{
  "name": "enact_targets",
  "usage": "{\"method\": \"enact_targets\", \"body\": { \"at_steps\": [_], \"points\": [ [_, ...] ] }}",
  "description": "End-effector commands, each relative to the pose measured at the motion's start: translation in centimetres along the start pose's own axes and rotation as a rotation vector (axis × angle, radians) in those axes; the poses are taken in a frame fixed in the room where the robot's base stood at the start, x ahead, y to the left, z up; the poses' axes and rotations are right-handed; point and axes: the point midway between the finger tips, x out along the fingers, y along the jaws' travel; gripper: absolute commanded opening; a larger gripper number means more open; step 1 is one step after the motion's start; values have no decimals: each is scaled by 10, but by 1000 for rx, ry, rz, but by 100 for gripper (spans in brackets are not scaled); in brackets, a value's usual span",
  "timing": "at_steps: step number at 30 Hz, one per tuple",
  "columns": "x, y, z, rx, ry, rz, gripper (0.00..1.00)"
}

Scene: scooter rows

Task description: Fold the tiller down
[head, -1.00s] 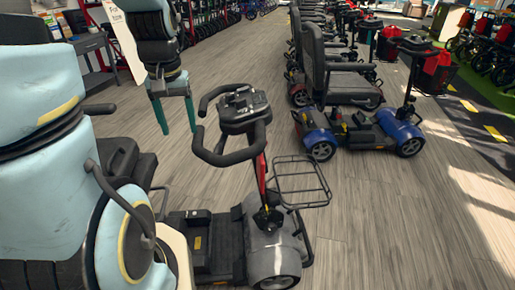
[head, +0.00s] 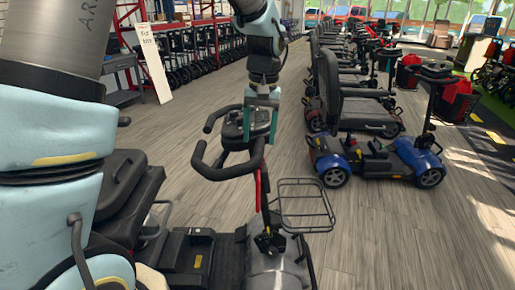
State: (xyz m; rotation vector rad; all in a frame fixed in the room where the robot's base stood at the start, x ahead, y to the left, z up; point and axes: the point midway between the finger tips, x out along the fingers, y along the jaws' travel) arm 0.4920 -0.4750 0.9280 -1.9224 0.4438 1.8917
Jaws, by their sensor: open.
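The tiller (head: 262,195) of the near grey scooter (head: 280,265) stands upright, leaning slightly. Its black looped handlebar (head: 207,168) and control head are at the top, and a wire basket (head: 306,208) is at its front. My gripper (head: 260,126) points down with its teal fingers spread, over the control head. The fingers overlap the head in the picture and hide part of it. I cannot tell whether they touch it.
A blue scooter (head: 405,158) stands to the right, heading a row of several scooters going back. The scooter's black seat (head: 125,190) is at left beside my arm. A white sign (head: 153,62) and racks stand at the back left. Wooden floor (head: 400,235) is clear at right.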

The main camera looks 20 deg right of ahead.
Motion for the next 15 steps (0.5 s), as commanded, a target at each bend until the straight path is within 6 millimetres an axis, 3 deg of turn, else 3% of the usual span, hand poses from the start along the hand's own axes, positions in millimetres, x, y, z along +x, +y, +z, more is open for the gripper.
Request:
{"method": "enact_targets", "body": {
  "at_steps": [6, 15],
  "points": [
    [34, 0, 0, -1, -3, 0, 68],
    [47, 0, 0, -1, 0, 1, 68]
  ]
}}
